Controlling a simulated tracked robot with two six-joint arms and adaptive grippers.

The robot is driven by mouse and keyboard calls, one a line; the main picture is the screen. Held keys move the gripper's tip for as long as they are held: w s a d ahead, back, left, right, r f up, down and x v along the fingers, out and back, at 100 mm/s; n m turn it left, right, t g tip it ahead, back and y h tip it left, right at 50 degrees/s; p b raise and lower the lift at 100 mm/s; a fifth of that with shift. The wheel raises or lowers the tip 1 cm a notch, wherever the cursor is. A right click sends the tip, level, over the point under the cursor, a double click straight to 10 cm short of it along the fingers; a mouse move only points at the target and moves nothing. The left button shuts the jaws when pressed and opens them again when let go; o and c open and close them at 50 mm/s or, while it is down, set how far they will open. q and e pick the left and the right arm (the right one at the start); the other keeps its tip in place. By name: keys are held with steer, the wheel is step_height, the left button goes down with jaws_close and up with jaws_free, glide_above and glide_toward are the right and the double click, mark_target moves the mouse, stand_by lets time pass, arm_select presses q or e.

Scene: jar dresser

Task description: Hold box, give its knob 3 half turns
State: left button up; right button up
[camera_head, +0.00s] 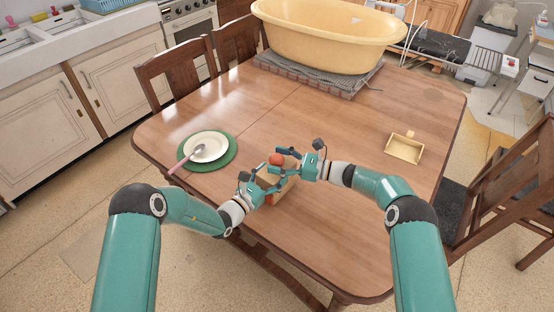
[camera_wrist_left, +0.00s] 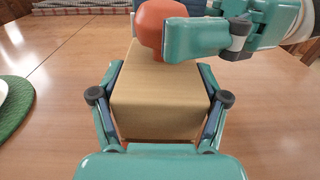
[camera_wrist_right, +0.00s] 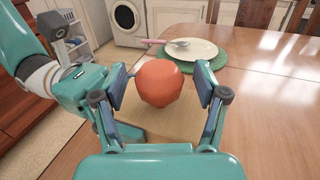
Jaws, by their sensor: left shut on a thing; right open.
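The box (camera_wrist_left: 160,100) is light wood with a reddish-orange base edge and stands on the wooden table. My left gripper (camera_head: 266,182) is shut on the box, one finger on each side in the left wrist view. The orange-red knob (camera_wrist_right: 160,82) is rounded and faceted and sits on top of the box; it also shows in the head view (camera_head: 276,159). My right gripper (camera_wrist_right: 158,92) is open, with a finger on either side of the knob and gaps between. In the head view the grippers hide much of the box.
A white plate (camera_head: 206,147) with a spoon lies on a green mat (camera_head: 223,160) to the left. A yellow tub (camera_head: 325,40) stands on a grey mat at the back. A small yellow tray (camera_head: 404,149) is on the right. The table between is clear.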

steer(key=shift+a, duration=0.2)
steer(key=c, duration=1.2)
steer(key=shift+w+r+m+t+h, duration=0.1)
steer(key=shift+m+t+h, duration=0.2)
steer(key=shift+m+t, duration=0.3)
